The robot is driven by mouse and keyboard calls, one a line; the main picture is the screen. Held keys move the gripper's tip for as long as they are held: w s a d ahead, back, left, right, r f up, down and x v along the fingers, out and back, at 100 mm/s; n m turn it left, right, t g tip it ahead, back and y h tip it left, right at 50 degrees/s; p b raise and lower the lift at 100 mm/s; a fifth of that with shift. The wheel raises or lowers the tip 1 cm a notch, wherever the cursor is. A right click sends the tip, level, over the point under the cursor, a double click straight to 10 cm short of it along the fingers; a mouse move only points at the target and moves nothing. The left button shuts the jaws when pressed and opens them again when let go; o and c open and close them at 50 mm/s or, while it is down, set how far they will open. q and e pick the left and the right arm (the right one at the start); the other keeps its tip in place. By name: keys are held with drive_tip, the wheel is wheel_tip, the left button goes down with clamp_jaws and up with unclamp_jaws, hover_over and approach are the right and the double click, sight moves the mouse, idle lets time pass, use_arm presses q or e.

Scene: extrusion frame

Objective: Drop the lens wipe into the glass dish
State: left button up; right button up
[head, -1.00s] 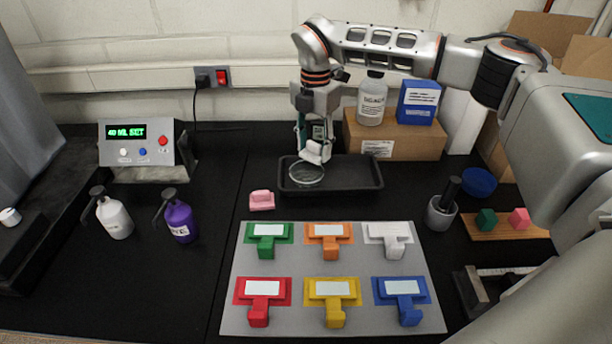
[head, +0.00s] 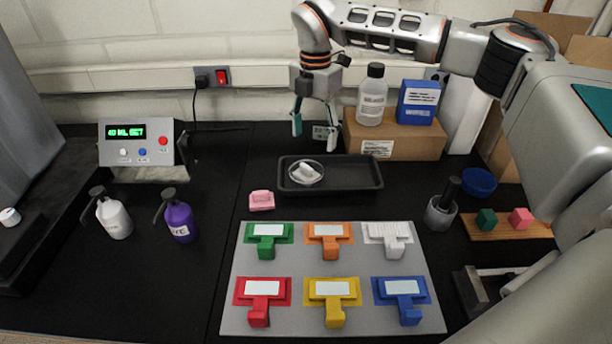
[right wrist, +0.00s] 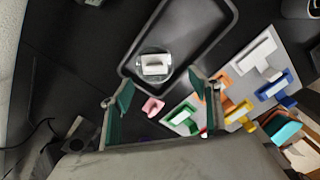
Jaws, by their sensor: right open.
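The lens wipe (head: 307,172), a small white block-like piece, lies inside the round glass dish (head: 293,180). The dish stands at the left end of the black tray (head: 345,176). In the right wrist view the white wipe (right wrist: 155,65) also shows inside the clear dish (right wrist: 141,74). My right gripper (head: 315,130) is open and empty, raised above and behind the tray. Its green-padded fingers (right wrist: 162,104) stand wide apart in the wrist view, clear of the dish. My left gripper is not in view.
A pink block (head: 261,200) lies left of the tray. A grey board (head: 350,266) with several coloured holders is in front. A cardboard box (head: 397,139) with a bottle (head: 372,97) and blue box stands behind right.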

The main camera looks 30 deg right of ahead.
wheel_tip(320, 180, up, 8)
drive_tip(key=shift+r, duration=0.15)
idle(0.6)
